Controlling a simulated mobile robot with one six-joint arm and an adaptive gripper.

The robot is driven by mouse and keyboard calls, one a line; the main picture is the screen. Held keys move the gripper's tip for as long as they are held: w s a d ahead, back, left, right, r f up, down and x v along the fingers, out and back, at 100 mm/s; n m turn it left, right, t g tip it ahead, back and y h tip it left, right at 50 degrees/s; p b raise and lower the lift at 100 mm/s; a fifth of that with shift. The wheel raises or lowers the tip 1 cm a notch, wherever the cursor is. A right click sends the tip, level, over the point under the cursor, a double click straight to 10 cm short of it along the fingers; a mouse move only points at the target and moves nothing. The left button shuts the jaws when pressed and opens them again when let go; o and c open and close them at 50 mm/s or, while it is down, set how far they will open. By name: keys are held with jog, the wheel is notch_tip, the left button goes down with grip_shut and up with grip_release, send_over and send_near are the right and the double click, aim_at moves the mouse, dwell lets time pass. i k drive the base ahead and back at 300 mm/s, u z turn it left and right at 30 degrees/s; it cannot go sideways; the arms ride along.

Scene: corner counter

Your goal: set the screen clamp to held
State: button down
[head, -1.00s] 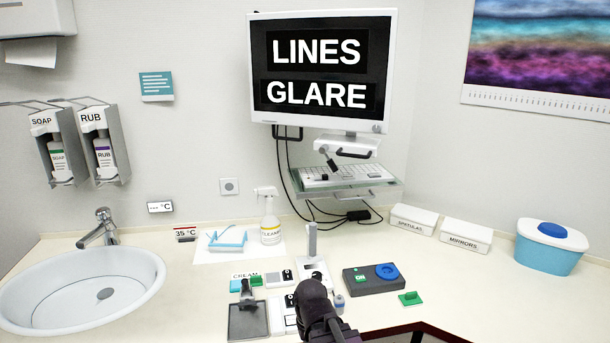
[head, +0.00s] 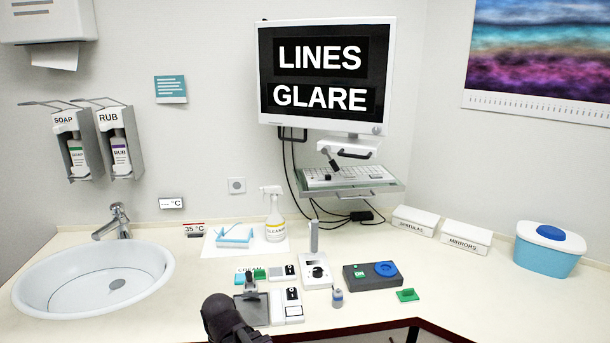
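The screen (head: 324,75) hangs on the back wall and reads "LINES" and "GLARE". Under it is a white mount (head: 354,147) with a dark loop handle. A short black lever (head: 330,160) stands tilted just below the mount, over the keyboard shelf. It may be the screen clamp, but no label on it can be read, and I cannot tell its setting. A dark rounded part of my arm shows at the bottom edge, well below and left of the screen. No gripper fingers can be seen.
A keyboard shelf (head: 352,190) juts out below the screen, with loose cables beside it. A spray bottle (head: 273,215), a control box (head: 371,277), a grey post and several small items stand on the counter. The sink (head: 93,278) is left; a blue-lidded tub (head: 549,248) is right.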

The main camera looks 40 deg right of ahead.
aim_at(325, 151)
jog(key=u, duration=0.55)
jog(key=k, duration=0.2)
jog(key=z, duration=2.55)
jog(key=i, duration=0.1)
jog(key=u, duration=0.6)
